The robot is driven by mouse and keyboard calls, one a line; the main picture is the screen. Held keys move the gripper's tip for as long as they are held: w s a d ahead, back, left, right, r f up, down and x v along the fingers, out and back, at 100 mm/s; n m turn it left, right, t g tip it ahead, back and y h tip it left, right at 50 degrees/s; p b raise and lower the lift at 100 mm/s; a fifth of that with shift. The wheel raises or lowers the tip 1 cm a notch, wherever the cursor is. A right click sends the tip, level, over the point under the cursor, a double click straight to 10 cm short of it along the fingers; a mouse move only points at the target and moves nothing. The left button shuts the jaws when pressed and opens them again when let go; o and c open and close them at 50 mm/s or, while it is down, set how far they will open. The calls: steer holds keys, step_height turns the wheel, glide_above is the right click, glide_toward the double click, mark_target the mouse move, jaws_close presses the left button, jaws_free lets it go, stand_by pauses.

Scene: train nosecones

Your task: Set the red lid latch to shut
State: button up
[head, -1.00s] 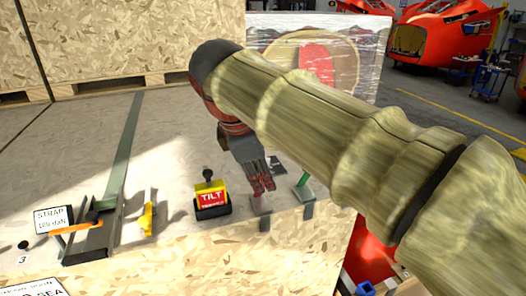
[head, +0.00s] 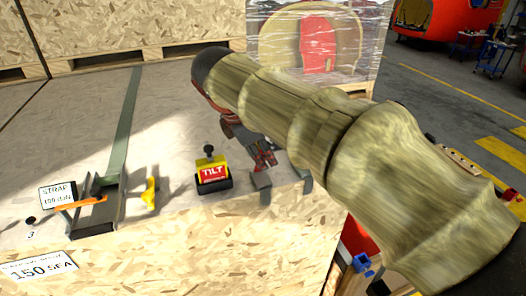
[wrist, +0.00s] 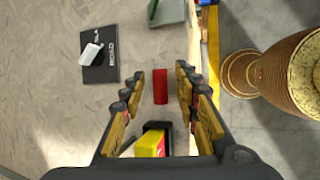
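A red upright piece (wrist: 160,86), which looks like the handle of the red lid latch, shows in the wrist view between my fingers. My gripper (wrist: 160,77) is open around it, with a gap on both sides. In the head view my gripper (head: 265,160) hangs over the crate top near its front edge, above a small grey plate (head: 261,182). My fingers hide the red handle there, so I cannot tell the latch's position from that view.
The yellow and red TILT box (head: 212,175) stands close left of my gripper. Another grey plate (head: 307,186) lies to the right at the crate edge. A black ROAD plate (wrist: 98,56) with a white lever is nearby. An orange strap buckle (head: 80,203) sits farther left.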

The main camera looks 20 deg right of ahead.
steer(key=c, duration=0.3)
steer(key=c, duration=0.4)
jaws_close()
stand_by(0.3)
